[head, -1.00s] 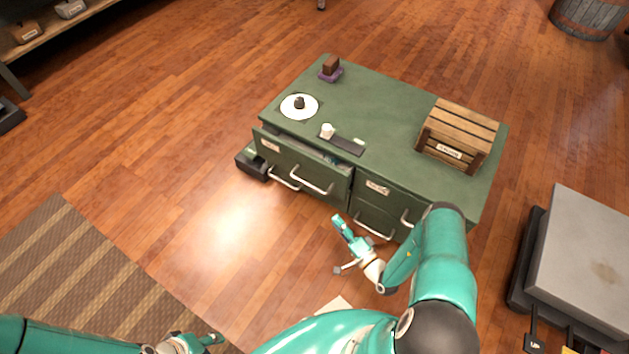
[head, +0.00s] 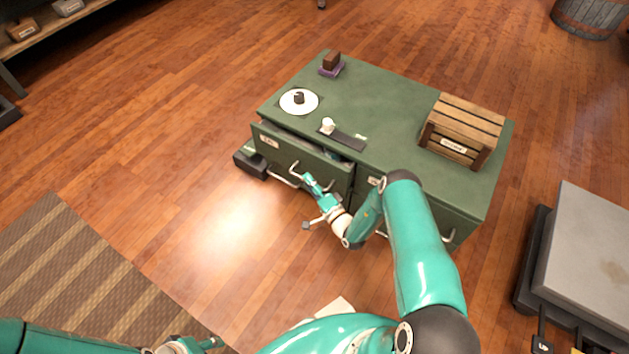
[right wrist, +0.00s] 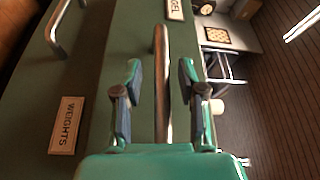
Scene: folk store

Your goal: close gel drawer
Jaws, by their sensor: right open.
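The gel drawer (head: 283,152) is the upper left drawer of the green cabinet, and it stands partly pulled out, with its inside showing. Its label (right wrist: 175,9) reads GEL in the right wrist view. My right gripper (head: 307,203) is open at the drawer front. In the right wrist view its two fingers (right wrist: 159,68) are apart, one on each side of a metal bar handle (right wrist: 162,50); I cannot tell whether they touch it. My left gripper (head: 207,344) is at the bottom edge, too small to read.
The green cabinet top (head: 385,105) carries a wooden crate (head: 463,130), a white disc (head: 299,101) and a white cup (head: 328,126). A drawer label (right wrist: 67,125) reads WEIGHTS. A grey platform (head: 590,250) stands at right.

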